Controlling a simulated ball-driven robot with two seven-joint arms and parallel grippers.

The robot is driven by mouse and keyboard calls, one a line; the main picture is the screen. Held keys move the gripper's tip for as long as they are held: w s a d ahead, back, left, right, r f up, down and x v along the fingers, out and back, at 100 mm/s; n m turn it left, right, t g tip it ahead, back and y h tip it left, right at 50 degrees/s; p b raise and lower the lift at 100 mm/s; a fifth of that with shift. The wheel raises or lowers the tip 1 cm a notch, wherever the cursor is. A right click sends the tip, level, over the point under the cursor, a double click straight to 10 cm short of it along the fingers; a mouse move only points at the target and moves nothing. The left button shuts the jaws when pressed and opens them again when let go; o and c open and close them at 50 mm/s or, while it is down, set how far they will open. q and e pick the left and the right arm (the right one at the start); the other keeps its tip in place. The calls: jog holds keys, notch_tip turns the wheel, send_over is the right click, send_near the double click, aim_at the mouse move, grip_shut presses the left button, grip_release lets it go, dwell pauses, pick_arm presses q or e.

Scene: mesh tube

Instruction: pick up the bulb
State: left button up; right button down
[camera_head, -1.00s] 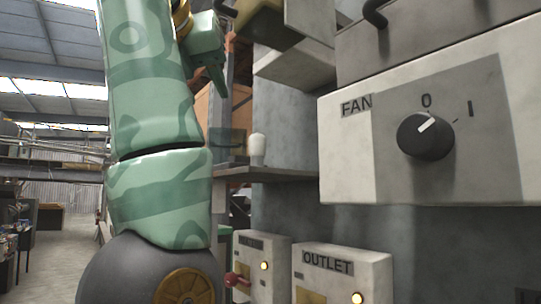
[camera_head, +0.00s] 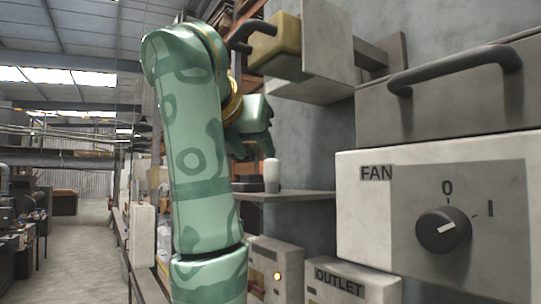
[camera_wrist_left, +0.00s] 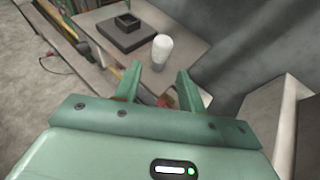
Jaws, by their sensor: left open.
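The bulb (camera_head: 271,176) is a small white upright shape with a rounded top, standing on a grey shelf (camera_head: 305,195). In the left wrist view the bulb (camera_wrist_left: 162,48) stands just beyond the fingertips, apart from them. My left gripper (camera_head: 253,148) is above and slightly left of the bulb in the head view. In the left wrist view its two green fingers (camera_wrist_left: 158,80) are spread, with nothing held between them. My right gripper is not in view.
A dark square block with a raised square ring (camera_wrist_left: 125,30) sits beside the bulb on the shelf. A grey wall rises beside the shelf. A FAN panel with a black knob (camera_head: 443,231) and an OUTLET box (camera_head: 350,283) are at right. A yellow block (camera_head: 275,42) hangs above.

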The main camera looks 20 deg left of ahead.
aim_at(274, 179)
pick_arm(q)
jog(key=x, duration=1.2)
jog(key=shift+w+d+f, duration=0.1)
jog(key=shift+d+f, duration=0.1)
jog(key=shift+f, duration=0.25)
jog(key=c, duration=0.7)
